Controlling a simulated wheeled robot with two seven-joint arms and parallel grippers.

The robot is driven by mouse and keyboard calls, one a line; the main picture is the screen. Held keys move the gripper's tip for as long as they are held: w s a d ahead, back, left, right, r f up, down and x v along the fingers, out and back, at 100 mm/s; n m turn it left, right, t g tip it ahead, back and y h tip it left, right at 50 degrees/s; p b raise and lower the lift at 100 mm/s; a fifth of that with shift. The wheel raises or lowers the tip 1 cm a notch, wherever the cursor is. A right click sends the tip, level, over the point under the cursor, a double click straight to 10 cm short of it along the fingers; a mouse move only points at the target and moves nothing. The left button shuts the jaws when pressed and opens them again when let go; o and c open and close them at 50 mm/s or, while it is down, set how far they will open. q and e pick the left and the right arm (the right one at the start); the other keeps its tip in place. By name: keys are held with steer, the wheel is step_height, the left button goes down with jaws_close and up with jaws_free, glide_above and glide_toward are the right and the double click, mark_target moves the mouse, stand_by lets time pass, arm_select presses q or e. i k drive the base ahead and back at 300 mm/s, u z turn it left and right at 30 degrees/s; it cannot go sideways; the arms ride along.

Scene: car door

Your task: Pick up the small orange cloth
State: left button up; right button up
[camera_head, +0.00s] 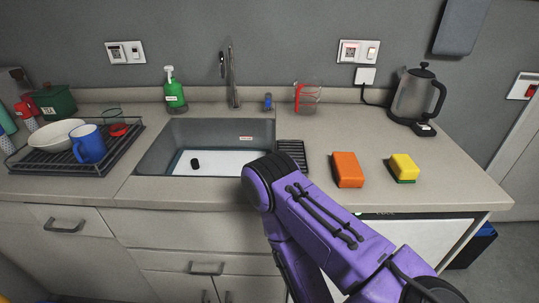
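The small orange cloth (347,169) looks like a thick folded block. It lies on the counter right of the sink, left of a yellow and green sponge and apart from it. My purple arm rises from the lower right in front of the counter, its elbow near the sink's front right corner, left of the cloth. No gripper shows at the end of this arm. My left gripper is also out of view. Nothing covers the cloth.
A yellow sponge (404,167) with a green underside lies right of the cloth. A kettle (413,96) and a red-marked measuring jug (307,98) stand behind. The sink (176,135) and a loaded dish rack (130,150) are left. The counter around the cloth is clear.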

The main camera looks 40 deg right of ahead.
mark_target(348, 173)
steer(key=u, duration=0.85)
steer(key=k, duration=0.9)
steer(key=z, duration=0.75)
